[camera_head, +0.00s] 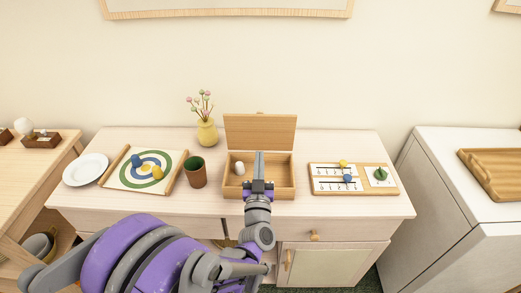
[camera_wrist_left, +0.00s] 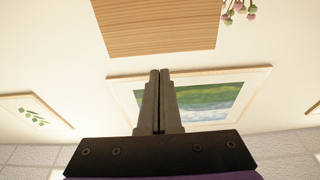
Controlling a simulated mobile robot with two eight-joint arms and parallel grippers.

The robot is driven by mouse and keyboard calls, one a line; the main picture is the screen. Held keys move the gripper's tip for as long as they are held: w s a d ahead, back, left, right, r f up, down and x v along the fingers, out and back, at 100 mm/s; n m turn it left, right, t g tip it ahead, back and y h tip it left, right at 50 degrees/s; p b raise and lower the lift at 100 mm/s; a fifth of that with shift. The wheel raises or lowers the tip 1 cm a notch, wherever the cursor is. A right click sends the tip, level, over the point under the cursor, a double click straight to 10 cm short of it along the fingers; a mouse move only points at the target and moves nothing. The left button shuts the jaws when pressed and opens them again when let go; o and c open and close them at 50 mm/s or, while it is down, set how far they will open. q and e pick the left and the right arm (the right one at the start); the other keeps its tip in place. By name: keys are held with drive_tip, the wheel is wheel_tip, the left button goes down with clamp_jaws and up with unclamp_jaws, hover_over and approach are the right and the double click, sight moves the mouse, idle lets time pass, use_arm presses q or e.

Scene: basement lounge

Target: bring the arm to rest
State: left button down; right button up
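My left arm comes in from the lower left of the head view. Its gripper (camera_head: 259,155) points away from me, in front of the open wooden box (camera_head: 231,188) in the picture. The fingers are together with nothing visible between them. In the left wrist view the gripper (camera_wrist_left: 160,73) also shows its two dark fingers side by side, shut and empty. The box lid (camera_head: 260,132) stands raised behind the gripper, and the lid also shows at the top of the wrist view (camera_wrist_left: 155,25). My right gripper is out of view.
A white egg-like object (camera_head: 239,168) lies in the box. On the cabinet top are a dark cup (camera_head: 196,173), a yellow vase (camera_head: 207,133), a target board (camera_head: 130,177), a plate (camera_head: 86,169) and a number board (camera_head: 330,185). Bare top remains at the back right.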

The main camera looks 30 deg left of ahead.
use_arm(q)
drive_tip(key=s+d+f+m+g+h+p, duration=0.1)
drive_tip(key=s+d+m+g+h, duration=0.15)
drive_tip(key=d+h, duration=0.4)
drive_tip(key=s+d+f+m+g+h+p, duration=0.1)
drive_tip(key=s+d+m+h+p, duration=0.1)
drive_tip(key=d+m+h, duration=0.45)
drive_tip(key=s+f+n+g, duration=0.1)
drive_tip(key=s+f+g, duration=0.1)
drive_tip(key=s, duration=0.3)
drive_tip(key=s+f+n+g+y, duration=0.1)
drive_tip(key=s+f+g, duration=0.1)
drive_tip(key=s, duration=0.4)
drive_tip(key=s+d+f+g+y+p, duration=0.1)
drive_tip(key=s+g, duration=0.3)
drive_tip(key=s, duration=0.1)
drive_tip(key=shift+s+f+n+g, duration=0.2)
drive_tip(key=shift+f+n+g, duration=0.15)
drive_tip(key=shift+f+n, duration=0.05)
drive_tip(key=shift+s+a, duration=0.1)
